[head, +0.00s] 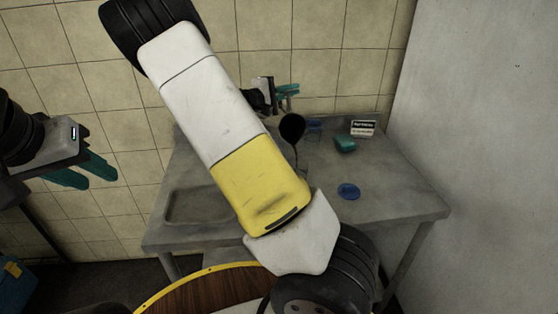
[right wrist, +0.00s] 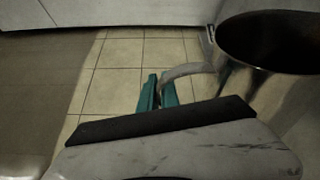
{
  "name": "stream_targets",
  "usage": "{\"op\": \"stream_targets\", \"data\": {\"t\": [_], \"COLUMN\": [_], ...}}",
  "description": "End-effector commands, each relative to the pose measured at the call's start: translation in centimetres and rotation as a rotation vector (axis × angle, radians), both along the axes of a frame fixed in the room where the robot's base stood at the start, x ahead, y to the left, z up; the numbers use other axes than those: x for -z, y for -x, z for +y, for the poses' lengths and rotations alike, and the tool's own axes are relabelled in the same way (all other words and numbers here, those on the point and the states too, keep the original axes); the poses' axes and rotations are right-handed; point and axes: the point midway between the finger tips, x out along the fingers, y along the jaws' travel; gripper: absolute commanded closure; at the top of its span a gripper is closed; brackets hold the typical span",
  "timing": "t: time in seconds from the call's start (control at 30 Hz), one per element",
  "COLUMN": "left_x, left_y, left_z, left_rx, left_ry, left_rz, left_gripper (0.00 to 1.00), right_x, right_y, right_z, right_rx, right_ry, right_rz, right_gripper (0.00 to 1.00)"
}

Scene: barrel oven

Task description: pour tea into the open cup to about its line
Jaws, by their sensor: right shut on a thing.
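My right gripper (right wrist: 159,78) is shut on the curved handle (right wrist: 188,70) of a metallic pouring vessel (right wrist: 235,85). The vessel's wide dark mouth fills the upper right of the right wrist view. In the head view the right gripper (head: 287,90) shows beyond my forearm, with a dark oval (head: 292,128), apparently the vessel's mouth, just below it. A small blue item (head: 314,125) stands behind it; I cannot tell if it is the open cup. No cup line or tea stream is visible. My left gripper (head: 92,178) is open and empty at the left, away from the table.
A grey metal table (head: 400,205) has a sunken basin (head: 195,205) at its left. A teal object (head: 345,144), a small sign (head: 363,128) and a blue disc (head: 348,190) lie on its right half. My right arm hides the table's middle. A tiled wall stands behind.

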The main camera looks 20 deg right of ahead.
Motion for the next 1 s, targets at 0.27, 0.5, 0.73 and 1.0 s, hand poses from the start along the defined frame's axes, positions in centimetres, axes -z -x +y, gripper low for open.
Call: {"op": "stream_targets", "data": {"t": [0.27,0.5,0.73,1.0], "left_x": [0.00,0.00,0.00,0.00], "left_y": [0.00,0.00,0.00,0.00], "left_z": [0.00,0.00,0.00,0.00], "left_rx": [0.000,0.000,0.000,0.000], "left_ry": [0.000,0.000,0.000,0.000], "left_rz": [0.000,0.000,0.000,0.000], "left_gripper": [0.64,0.64,0.64,0.64], "right_x": [0.01,0.10,0.24,0.38], "right_y": [0.15,0.35,0.61,0.92], "right_z": [0.01,0.03,0.03,0.05], "right_rx": [0.000,0.000,0.000,0.000], "right_ry": [0.003,0.002,0.003,0.003], "right_rz": [-0.011,-0.023,-0.033,-0.047], "right_gripper": [1.00,1.00,1.00,1.00]}}
